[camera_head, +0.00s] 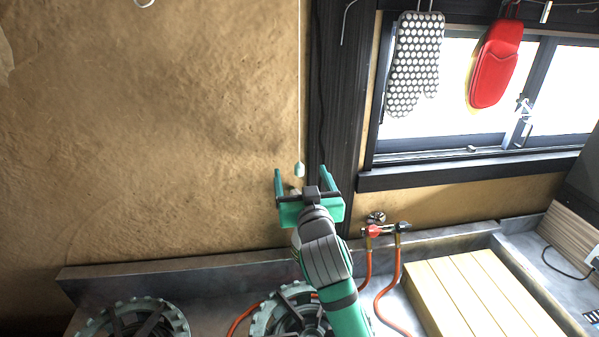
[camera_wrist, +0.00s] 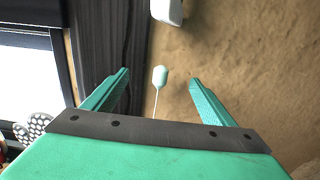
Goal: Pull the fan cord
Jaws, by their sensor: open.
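The fan cord (camera_head: 299,85) hangs straight down in front of the clay wall in the head view. A small pale green pull knob (camera_head: 299,170) is at its lower end. My gripper (camera_head: 301,174) is open and empty, with its two green fingers apart. In the head view the knob appears between the fingertips. In the wrist view the knob (camera_wrist: 159,76) shows between and beyond the fingertips, with the thin cord running down from it in the picture. No contact between fingers and cord shows.
A dark wooden post (camera_head: 338,110) stands just right of the cord. A dotted oven mitt (camera_head: 415,65) and a red mitt (camera_head: 495,63) hang before the window. Below are stove burners (camera_head: 300,315), gas taps with orange hoses (camera_head: 372,231) and a wooden board (camera_head: 480,295).

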